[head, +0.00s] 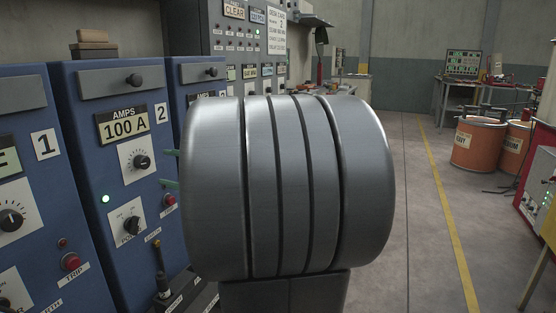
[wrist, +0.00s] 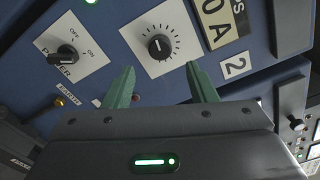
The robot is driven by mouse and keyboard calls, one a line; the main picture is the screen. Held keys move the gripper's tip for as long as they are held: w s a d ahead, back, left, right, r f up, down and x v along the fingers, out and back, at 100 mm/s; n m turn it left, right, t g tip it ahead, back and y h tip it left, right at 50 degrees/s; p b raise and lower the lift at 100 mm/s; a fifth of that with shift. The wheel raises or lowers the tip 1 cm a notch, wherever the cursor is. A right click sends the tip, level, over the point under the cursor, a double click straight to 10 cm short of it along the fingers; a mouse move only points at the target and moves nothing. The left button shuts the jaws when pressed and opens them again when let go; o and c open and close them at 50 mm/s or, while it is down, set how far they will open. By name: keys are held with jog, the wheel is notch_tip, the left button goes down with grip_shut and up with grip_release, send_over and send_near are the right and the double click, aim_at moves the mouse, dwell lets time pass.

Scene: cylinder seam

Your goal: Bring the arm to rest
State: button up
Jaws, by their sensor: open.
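My gripper (wrist: 159,68) has two green fingers, spread apart with nothing held between them. It points at the front of the blue power unit marked 2 (head: 85,135). In the wrist view the amps dial (wrist: 160,47) shows just beyond and between the fingertips; they look apart from it. In the head view only the green fingertips (head: 172,168) show, right of the same dial (head: 142,162). The rest of my gripper is hidden behind my grey arm, which fills the middle of that view. The power switch (wrist: 66,55) is left of the fingers in the wrist view.
Another blue unit, marked 1 (head: 20,190), stands at the left, and one stands behind unit 2. A grey control cabinet (head: 222,45) is at the back. Orange drums (head: 478,143) and a red machine (head: 540,185) stand at the right. The floor (head: 425,210) between is clear.

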aim_at(146, 162)
jog(key=x, duration=0.7)
jog(key=p+v, duration=0.1)
jog(key=v, duration=1.3)
jog(key=b+x, duration=0.1)
jog(key=x, duration=1.2)
jog(key=shift+w+a+b, duration=0.1)
jog(key=shift+a+b, duration=0.2)
jog(key=shift+b, duration=0.05)
jog(key=shift+w+a+r+p, duration=0.1)
jog(key=shift+a+r+p, duration=0.15)
jog(key=shift+p, duration=0.3)
jog(key=shift+d+m+p, duration=0.1)
jog(key=shift+m+p, duration=0.7)
jog(key=shift+p, duration=0.15)
jog(key=m+p, duration=0.6)
jog(key=p, duration=0.3)
jog(key=shift+m, duration=0.3)
jog(key=m+p, duration=0.5)
jog(key=p, duration=0.2)
jog(key=shift+m, duration=0.3)
jog(key=m+p, duration=0.2)
jog(key=p, duration=0.1)
jog(key=shift+f, duration=0.25)
